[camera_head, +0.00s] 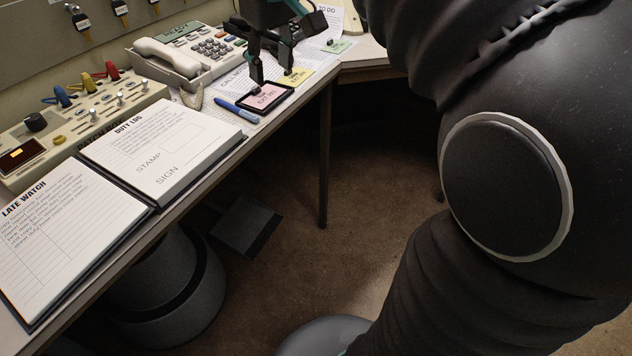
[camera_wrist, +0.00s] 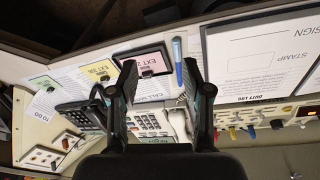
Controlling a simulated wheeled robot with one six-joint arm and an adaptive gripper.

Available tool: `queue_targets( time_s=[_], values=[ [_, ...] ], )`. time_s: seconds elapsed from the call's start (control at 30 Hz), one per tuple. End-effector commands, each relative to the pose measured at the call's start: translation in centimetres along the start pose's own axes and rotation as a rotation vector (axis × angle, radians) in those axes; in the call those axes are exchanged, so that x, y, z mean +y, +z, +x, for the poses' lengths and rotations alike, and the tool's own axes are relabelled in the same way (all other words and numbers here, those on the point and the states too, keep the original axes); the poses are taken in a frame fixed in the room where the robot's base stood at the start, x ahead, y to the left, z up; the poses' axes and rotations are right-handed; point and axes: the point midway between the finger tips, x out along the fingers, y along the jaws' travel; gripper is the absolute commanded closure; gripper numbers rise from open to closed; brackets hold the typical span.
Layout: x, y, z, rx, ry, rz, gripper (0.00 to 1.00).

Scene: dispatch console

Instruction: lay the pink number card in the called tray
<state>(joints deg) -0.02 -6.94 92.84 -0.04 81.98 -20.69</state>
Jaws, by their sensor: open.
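The pink number card (camera_head: 267,95) lies flat within a dark-rimmed tray or frame (camera_head: 245,111) on the desk, with a small dark piece on its edge. The yellow card (camera_head: 296,76) and the green card (camera_head: 341,47) lie beyond on papers. I cannot tell which tray is the called one.
A blue pen (camera_head: 235,112) lies close beside the dark tray. A telephone (camera_head: 190,55) stands behind. The duty log (camera_head: 165,150) and late watch book (camera_head: 50,235) fill the near desk. Two pale framed items (camera_wrist: 65,142) lie at lower left in the wrist view.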

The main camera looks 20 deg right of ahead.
Motion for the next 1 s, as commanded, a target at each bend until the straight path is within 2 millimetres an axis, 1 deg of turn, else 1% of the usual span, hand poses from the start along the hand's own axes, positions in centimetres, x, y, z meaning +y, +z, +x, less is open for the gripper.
queue_targets(
  time_s=[0.03,0.17,0.23,0.4,0.5,0.6,0.7,0.8,1.0],
  values=[
    [-0.7,1.9,0.3,0.022,0.008,0.027,0.51],
    [-2.3,6.1,2.0,0.081,0.026,0.105,0.51],
    [-3.2,8.4,3.1,0.114,0.033,0.148,0.51],
    [-5.2,13.9,6.7,0.191,0.046,0.248,0.51],
    [-6.2,16.5,8.8,0.229,0.049,0.295,0.51],
    [-6.9,18.3,10.5,0.256,0.05,0.331,0.51],
    [-7.3,19.4,11.6,0.272,0.05,0.351,0.51],
    [-7.5,19.7,12.0,0.278,0.05,0.36,0.51],
    [-7.5,19.7,12.0,0.278,0.05,0.361,0.51]
  ],
)
